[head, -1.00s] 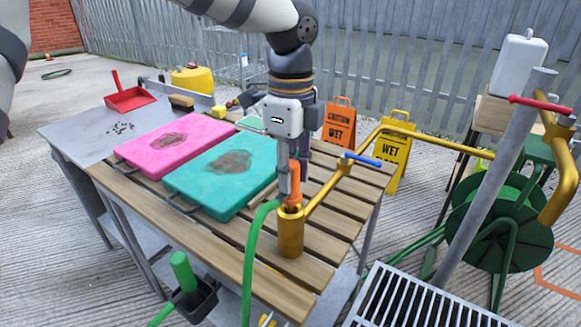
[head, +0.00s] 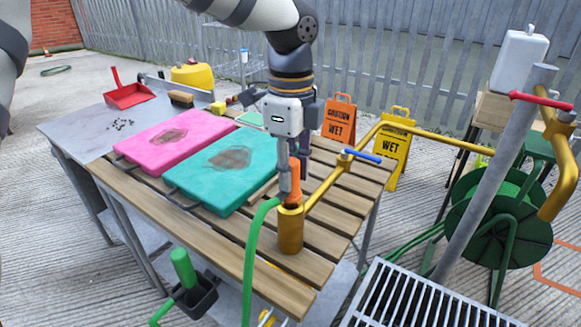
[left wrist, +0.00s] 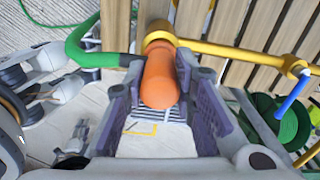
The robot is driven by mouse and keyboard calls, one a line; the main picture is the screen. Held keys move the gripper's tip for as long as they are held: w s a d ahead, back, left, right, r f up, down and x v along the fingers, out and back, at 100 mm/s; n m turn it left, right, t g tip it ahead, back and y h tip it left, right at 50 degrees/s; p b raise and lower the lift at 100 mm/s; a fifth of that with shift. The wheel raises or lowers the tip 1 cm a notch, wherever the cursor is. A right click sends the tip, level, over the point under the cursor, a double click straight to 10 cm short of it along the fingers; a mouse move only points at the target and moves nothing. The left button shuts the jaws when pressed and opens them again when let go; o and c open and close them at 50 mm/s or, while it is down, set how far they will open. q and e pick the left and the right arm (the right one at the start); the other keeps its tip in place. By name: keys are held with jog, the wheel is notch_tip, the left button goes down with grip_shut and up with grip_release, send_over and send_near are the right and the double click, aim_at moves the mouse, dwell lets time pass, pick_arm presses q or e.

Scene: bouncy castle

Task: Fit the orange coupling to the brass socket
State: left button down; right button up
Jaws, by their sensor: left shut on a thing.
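The orange coupling (head: 294,184) is held between the fingers of my left gripper (head: 292,180), which is shut on it. It stands roughly upright with its lower end at the mouth of the brass socket (head: 290,232). I cannot tell how deep it sits, as a finger and the rim cover the joint. In the left wrist view, the coupling (left wrist: 160,82) lies between my fingers (left wrist: 155,95), with the brass socket (left wrist: 157,32) just beyond its end. A green hose (head: 250,255) runs from beside the coupling down over the bench's front edge. My right gripper is not in view.
The socket stands on a slatted wooden bench (head: 215,238). A brass pipe (head: 450,141) with a blue lever (head: 363,156) leaves it to the right. Teal (head: 220,170) and pink (head: 165,140) pads lie to the left. A grey post (head: 495,175) and hose reel (head: 505,220) stand right.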

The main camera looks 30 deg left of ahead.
pick_arm(q)
jog(key=shift+f, duration=1.25)
dwell(0.5)
jog(key=c, duration=1.2)
grip_release()
jog(key=shift+c, duration=0.2)
